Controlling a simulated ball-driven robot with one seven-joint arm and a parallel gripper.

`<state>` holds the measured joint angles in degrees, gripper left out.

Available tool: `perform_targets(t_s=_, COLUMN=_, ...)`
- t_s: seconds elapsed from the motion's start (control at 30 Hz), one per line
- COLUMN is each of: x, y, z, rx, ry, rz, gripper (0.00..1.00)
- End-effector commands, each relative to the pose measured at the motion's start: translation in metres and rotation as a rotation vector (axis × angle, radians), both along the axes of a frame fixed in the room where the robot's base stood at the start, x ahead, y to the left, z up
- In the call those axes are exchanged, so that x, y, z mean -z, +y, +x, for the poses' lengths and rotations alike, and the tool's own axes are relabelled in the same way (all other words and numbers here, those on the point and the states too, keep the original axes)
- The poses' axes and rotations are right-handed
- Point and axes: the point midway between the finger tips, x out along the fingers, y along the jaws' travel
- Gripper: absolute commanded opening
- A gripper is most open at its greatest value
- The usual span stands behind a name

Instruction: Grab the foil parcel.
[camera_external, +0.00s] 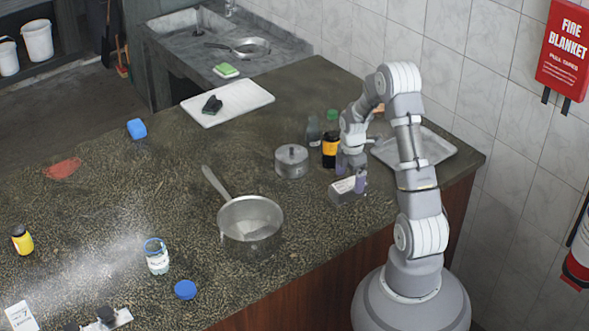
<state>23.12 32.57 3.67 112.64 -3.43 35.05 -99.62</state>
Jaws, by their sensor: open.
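A small grey block with a pale top (344,190), which looks like the foil parcel, sits on the dark stone counter near its front right edge. My gripper (351,174) is low over it, pointing down, with its purple-grey fingers apart. One finger is at the block's far left side and the other at its right end. I cannot tell whether the fingers touch it. The fingers hide part of its top and right end.
A steel saucepan (250,222) and a lidded grey tin (291,161) stand to the left. A dark bottle with a yellow label (330,150) stands close behind my gripper. A metal tray (432,148) lies behind my arm at the right.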

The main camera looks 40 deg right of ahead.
Motion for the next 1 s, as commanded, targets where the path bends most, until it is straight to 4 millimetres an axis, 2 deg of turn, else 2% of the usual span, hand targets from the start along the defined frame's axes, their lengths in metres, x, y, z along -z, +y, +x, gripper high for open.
perform_targets(t_s=0.2, x=0.038, y=0.000, z=0.002, rx=0.002, ry=0.000, rz=0.000, gripper=0.99)
perform_targets(t_s=0.47, x=0.041, y=0.000, z=0.003, rx=0.001, ry=-0.002, rz=-0.001, gripper=0.99)
perform_targets(t_s=0.7, x=0.041, y=0.000, z=0.003, rx=0.002, ry=-0.003, rz=-0.001, gripper=0.44)
perform_targets(t_s=0.77, x=0.041, y=0.000, z=0.003, rx=0.002, ry=-0.003, rz=-0.001, gripper=0.31)
perform_targets(t_s=1.0, x=0.039, y=0.000, z=0.003, rx=0.002, ry=-0.004, rz=-0.002, gripper=0.31)
